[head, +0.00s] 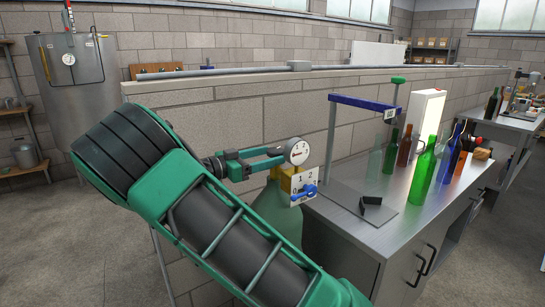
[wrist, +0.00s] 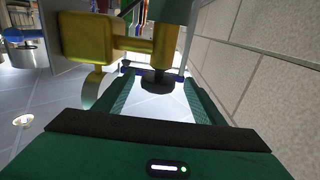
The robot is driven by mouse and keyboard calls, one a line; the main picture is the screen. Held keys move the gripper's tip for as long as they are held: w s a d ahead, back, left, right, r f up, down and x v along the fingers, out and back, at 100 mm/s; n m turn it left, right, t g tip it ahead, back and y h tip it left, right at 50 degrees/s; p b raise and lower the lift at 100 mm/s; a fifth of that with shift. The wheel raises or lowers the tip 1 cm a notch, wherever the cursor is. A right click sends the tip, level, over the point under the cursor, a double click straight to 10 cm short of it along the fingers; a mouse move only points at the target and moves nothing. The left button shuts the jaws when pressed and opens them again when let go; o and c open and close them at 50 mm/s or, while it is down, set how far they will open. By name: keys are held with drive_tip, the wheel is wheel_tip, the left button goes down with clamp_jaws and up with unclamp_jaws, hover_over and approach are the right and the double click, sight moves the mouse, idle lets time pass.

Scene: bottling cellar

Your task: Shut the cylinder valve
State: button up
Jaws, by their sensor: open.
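A green gas cylinder (head: 278,208) stands upright by the block wall at the end of the steel bench. On top is a yellow valve body (head: 289,179) with a white round dial (head: 298,152), a blue handle (head: 306,191) and a numbered plate. My gripper (head: 272,158) reaches level from the left, its fingertips close to the dial. In the wrist view my gripper (wrist: 155,85) is open, and a dark round knob (wrist: 156,80) shows between its fingertips. The yellow valve body (wrist: 85,38) is just beyond, to the left. I cannot tell whether the fingers touch the knob.
The steel bench (head: 345,225) to the right holds several bottles, including a green bottle (head: 424,172), a blue-armed stand (head: 365,103) and a lit panel (head: 427,112). The block wall (head: 240,105) runs close behind my gripper. A steel tank (head: 70,75) stands far left.

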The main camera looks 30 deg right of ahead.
sight(275, 154)
drive_tip(key=shift+d, duration=1.5)
drive_tip(key=c, duration=1)
drive_tip(key=shift+c, duration=0.2)
drive_tip(key=shift+g, duration=0.3)
drive_tip(key=shift+w+m+g+y, duration=0.1)
drive_tip(key=shift+m+g+y, duration=0.2)
drive_tip(key=shift+m+g, duration=1.3)
drive_tip(key=shift+m+g+y, duration=0.4)
drive_tip(key=shift+m+g, duration=0.1)
drive_tip(key=shift+g, duration=0.8)
drive_tip(key=shift+o, duration=0.2)
drive_tip(key=shift+a+r+m+g+y, duration=0.1)
drive_tip(key=shift+m+g+y, duration=0.6)
drive_tip(key=shift+m+g, duration=0.65)
drive_tip(key=shift+m+g+y, duration=1.25)
drive_tip(key=shift+g+y, duration=0.35)
drive_tip(key=shift+g, duration=0.35)
